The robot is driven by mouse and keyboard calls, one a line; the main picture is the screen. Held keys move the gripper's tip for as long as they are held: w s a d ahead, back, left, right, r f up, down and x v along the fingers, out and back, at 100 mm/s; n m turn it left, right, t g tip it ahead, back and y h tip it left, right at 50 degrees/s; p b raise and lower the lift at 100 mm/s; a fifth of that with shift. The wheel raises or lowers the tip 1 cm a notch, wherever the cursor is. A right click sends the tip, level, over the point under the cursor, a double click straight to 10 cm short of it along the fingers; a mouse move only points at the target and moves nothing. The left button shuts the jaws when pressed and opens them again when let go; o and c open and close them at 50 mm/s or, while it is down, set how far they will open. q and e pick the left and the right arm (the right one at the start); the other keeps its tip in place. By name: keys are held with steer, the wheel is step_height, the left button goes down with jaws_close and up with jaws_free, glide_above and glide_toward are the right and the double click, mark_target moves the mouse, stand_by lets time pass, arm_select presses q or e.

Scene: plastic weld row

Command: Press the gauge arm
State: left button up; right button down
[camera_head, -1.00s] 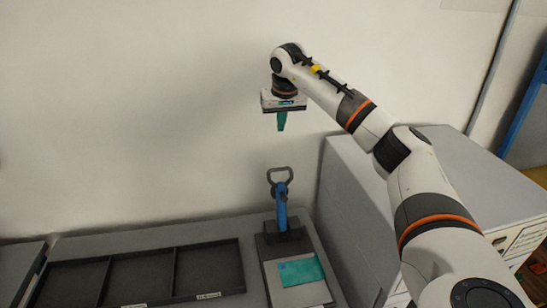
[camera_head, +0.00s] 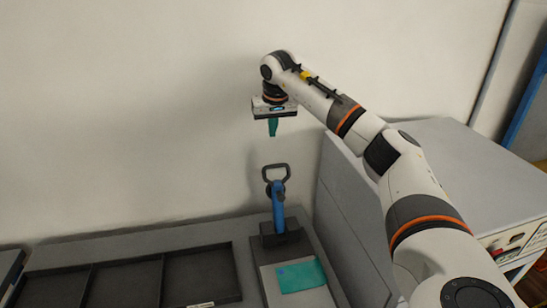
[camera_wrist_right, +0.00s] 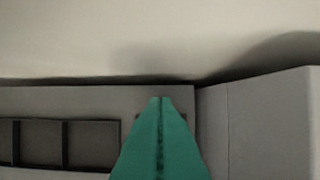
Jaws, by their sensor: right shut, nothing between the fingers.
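My right gripper (camera_head: 272,128) has teal fingers, shut and empty, pointing down. In the head view it shows above the loop handle, with a gap between them. In the right wrist view the closed fingers (camera_wrist_right: 159,115) cover the middle, and the gauge arm cannot be made out. My left gripper is not in view.
A dark tray (camera_head: 202,274) with compartments sits on the bench to the left. A grey cabinet (camera_head: 425,165) stands close on the right of the gauge. A pale wall rises behind the bench. The space left of my right gripper is clear.

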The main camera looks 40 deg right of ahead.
steer(key=f+p, duration=0.1)
steer(key=f, duration=0.2)
steer(key=f+p, duration=0.2)
steer(key=f, duration=0.1)
steer(key=s+f+p, duration=0.1)
steer(key=f, duration=0.1)
steer(key=shift+a+f, duration=0.2)
steer(key=shift+f, duration=0.2)
steer(key=shift+f, duration=0.1)
